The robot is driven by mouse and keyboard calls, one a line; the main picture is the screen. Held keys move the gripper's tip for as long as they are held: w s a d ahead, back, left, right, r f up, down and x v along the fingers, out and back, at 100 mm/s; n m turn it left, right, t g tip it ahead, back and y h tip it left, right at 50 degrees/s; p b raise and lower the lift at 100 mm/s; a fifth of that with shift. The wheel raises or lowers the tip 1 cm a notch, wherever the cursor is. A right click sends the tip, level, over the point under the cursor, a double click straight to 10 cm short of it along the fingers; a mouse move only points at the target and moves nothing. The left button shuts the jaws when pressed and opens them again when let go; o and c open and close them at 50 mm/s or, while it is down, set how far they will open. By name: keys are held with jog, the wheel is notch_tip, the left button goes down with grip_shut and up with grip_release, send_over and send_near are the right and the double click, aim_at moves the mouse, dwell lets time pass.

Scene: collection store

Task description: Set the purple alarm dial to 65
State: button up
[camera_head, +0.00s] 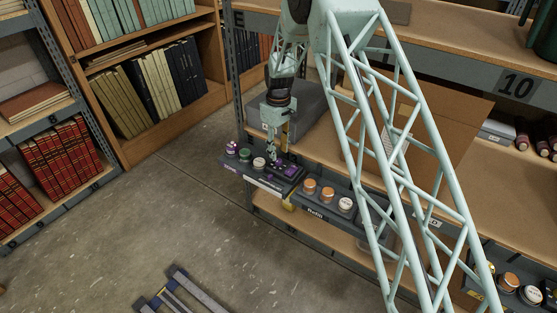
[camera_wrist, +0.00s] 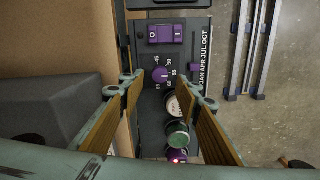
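The purple alarm dial (camera_wrist: 160,75) is a small round knob on a dark panel (camera_wrist: 150,110) in the wrist view. White numbers curve along its right side, with 45 and 50 near the top; its pointer setting is too small to read surely. My gripper (camera_wrist: 164,83) is open and empty, with its wood-coloured finger pads on either side of the dial's line and apart from it. In the head view my gripper (camera_head: 274,150) points down over the panel (camera_head: 285,173) at the shelf edge; the dial is not clear there.
Orange-topped jars (camera_head: 310,185) stand to the right. A grey case (camera_head: 300,110) lies behind.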

aim_at(278, 160)
jog(key=shift+f+b, duration=0.4)
jog(key=shift+f, duration=1.9)
jog(key=c, duration=0.9)
jog(key=shift+o, duration=0.2)
